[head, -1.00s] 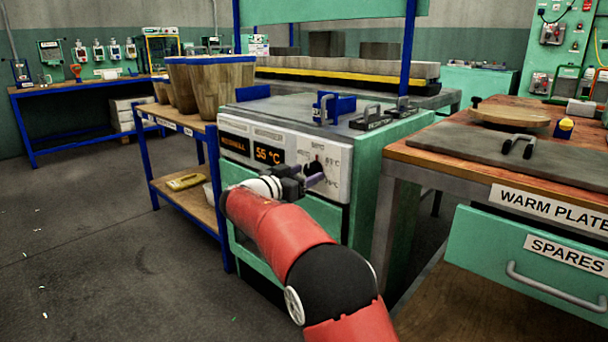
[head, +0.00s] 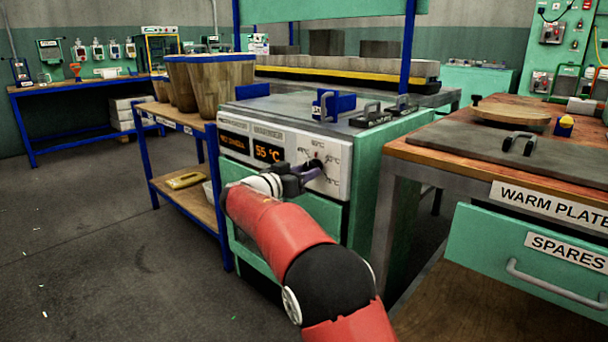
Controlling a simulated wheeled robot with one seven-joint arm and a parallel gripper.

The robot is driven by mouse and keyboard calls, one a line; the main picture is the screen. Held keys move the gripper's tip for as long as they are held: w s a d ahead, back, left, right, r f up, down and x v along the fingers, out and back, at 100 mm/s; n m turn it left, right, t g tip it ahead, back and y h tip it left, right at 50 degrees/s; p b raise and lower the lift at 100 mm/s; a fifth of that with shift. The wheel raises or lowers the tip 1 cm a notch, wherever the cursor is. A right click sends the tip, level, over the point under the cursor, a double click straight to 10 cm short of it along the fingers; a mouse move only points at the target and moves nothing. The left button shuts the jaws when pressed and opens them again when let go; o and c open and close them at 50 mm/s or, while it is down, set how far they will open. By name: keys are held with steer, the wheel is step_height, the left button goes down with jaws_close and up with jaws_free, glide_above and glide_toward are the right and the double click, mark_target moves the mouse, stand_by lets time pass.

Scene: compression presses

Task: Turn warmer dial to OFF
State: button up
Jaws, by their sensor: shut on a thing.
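The warmer (head: 365,150) is a green cabinet with a white front panel, standing in the middle of the head view. Its orange display (head: 268,152) reads 55 °C. The dial (head: 317,163) is on the panel's right part, ringed by temperature marks; its lower part is hidden by my gripper, so I cannot read its setting. My gripper (head: 316,172) reaches the dial from the lower left, with its fingers shut on it.
A bench with a grey plate (head: 470,145) and a green SPARES drawer (head: 540,250) stands close on the right. A blue-framed shelf (head: 185,190) with wooden buckets (head: 225,90) stands left of the warmer.

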steer(key=n, duration=1.1)
steer(key=shift+r+n, duration=0.15)
steer(key=shift+n, duration=0.15)
steer(key=n+p, duration=0.4)
steer(key=n, duration=0.2)
steer(key=shift+r, duration=0.15)
steer(key=n+p, duration=0.3)
steer(key=n, duration=0.1)
steer(key=shift+n+p, duration=0.6)
steer(key=shift+n, duration=0.1)
steer(key=shift+f, duration=0.2)
steer(key=o, duration=1)
